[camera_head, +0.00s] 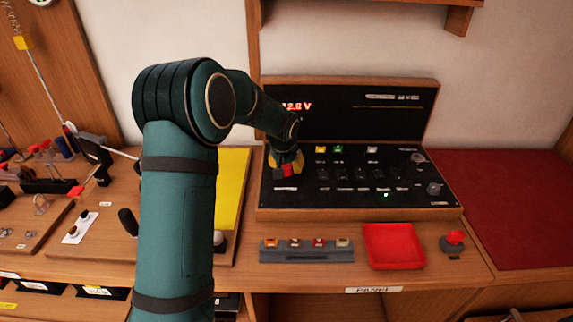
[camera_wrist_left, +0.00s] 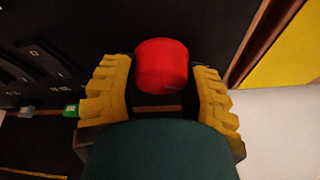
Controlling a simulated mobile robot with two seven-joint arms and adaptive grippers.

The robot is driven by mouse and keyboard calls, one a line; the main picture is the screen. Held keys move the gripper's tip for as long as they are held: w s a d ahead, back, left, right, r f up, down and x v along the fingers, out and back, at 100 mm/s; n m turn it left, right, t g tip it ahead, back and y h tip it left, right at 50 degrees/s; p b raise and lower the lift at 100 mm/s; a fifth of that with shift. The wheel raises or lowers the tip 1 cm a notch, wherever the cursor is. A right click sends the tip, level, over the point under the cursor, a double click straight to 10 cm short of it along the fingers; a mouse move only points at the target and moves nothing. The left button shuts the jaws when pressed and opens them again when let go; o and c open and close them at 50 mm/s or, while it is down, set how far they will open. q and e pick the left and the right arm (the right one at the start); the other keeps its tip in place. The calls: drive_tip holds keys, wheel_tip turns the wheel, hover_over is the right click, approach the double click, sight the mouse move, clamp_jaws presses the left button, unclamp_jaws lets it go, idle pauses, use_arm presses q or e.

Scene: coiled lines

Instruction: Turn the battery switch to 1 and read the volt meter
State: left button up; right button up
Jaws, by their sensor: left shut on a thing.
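The battery switch is a red knob (camera_head: 288,169) at the left end of the black sloping panel (camera_head: 300,205). My left gripper (camera_head: 286,163) is shut on it, and my arm covers part of the panel's left side. In the left wrist view the red knob (camera_wrist_left: 162,66) sits between the yellow ridged fingers (camera_wrist_left: 160,92). The knob's pointer and its 0 and 1 marks cannot be made out. The volt meter (camera_head: 297,106) shows red lit digits that look like 12.6 V; the first digit is partly hidden by my arm. My right gripper is not in view.
Several small switches (camera_head: 362,174) and a lit green lamp (camera_head: 386,195) are on the panel. A red mat (camera_head: 510,200) lies clear at the right.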

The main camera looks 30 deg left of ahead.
use_arm(q)
drive_tip(key=o, duration=1.2)
drive_tip(key=shift+f, duration=0.1)
drive_tip(key=v, duration=1.2)
